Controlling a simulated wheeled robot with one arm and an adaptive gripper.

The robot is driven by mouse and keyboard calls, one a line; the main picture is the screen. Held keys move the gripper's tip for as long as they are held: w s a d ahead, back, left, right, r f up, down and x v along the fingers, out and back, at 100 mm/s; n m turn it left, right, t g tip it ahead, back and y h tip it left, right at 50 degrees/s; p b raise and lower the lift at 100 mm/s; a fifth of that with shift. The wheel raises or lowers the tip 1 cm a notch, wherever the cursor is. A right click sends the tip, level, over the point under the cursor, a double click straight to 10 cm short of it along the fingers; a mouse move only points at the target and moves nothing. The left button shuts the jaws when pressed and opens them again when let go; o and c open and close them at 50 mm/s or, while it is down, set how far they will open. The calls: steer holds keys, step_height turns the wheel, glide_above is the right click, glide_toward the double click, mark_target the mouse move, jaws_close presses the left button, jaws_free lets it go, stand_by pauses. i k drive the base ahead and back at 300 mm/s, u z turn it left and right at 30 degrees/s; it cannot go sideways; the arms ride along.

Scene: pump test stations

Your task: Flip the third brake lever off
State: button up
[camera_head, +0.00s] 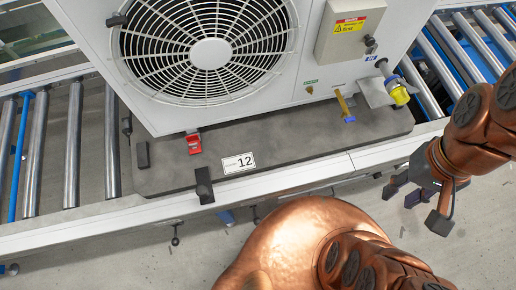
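Several small black levers with ball knobs hang along the front edge of the conveyor. One lever (176,236) is below the rail left of centre, and another (256,216) is further right. A dark knob (11,269) shows at the far left edge. Which of these is the third brake lever, and whether it is on or off, I cannot tell. My gripper (416,203) is at the right, in front of the rail, pointing left and down. Its dark finger pads are apart, with nothing visible between them. It is well right of the visible levers and touches none.
A white fan unit (210,52) stands on a grey pallet (290,147) labelled 12, on the roller conveyor. A black stop (204,186) rises at the pallet's front edge. The white rail (105,221) runs across. Open floor (120,262) lies in front.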

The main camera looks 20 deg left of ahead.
mark_target(256, 221)
steer(key=k, duration=0.7)
steer(key=u, duration=1.75)
steer(key=k, duration=1.35)
steer(key=u, duration=0.25)
steer(key=i, duration=0.95)
